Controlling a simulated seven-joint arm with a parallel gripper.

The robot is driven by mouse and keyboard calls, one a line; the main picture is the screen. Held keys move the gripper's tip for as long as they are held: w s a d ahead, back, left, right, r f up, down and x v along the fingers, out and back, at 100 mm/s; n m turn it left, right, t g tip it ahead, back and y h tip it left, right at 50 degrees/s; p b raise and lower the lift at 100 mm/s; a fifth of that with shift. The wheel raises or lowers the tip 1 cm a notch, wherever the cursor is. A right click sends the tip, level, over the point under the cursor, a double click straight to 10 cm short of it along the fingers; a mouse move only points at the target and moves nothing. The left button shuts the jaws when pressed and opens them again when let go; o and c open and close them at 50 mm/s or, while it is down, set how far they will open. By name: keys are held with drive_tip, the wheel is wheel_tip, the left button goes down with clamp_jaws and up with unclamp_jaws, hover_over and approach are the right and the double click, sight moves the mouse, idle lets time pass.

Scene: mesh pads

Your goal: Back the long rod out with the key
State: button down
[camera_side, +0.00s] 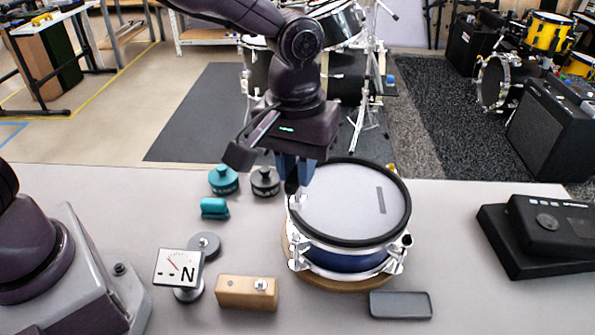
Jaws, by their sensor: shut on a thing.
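My gripper (292,184) points down at the hoop's left back edge, shut on a small dark piece that looks like the key (292,187). The key's lower end is at a bright metal fitting (298,203) at the hoop. I cannot tell whether it sits on a rod head there. The long rod cannot be told apart from the lug hardware at this size. Another chrome rod and lug (397,250) show at the drum's front right.
A wooden block (235,293) with metal bits and a dial gauge marked N (180,268) stand front left. Teal (223,180) and dark (265,181) knobbed weights lie behind, near a teal piece (214,208).

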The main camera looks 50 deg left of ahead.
sight(295, 199)
drive_tip(key=m, duration=0.6)
drive_tip(key=shift+s+r+m, duration=0.15)
drive_tip(key=shift+m, duration=0.15)
drive_tip(key=shift+f, duration=3.35)
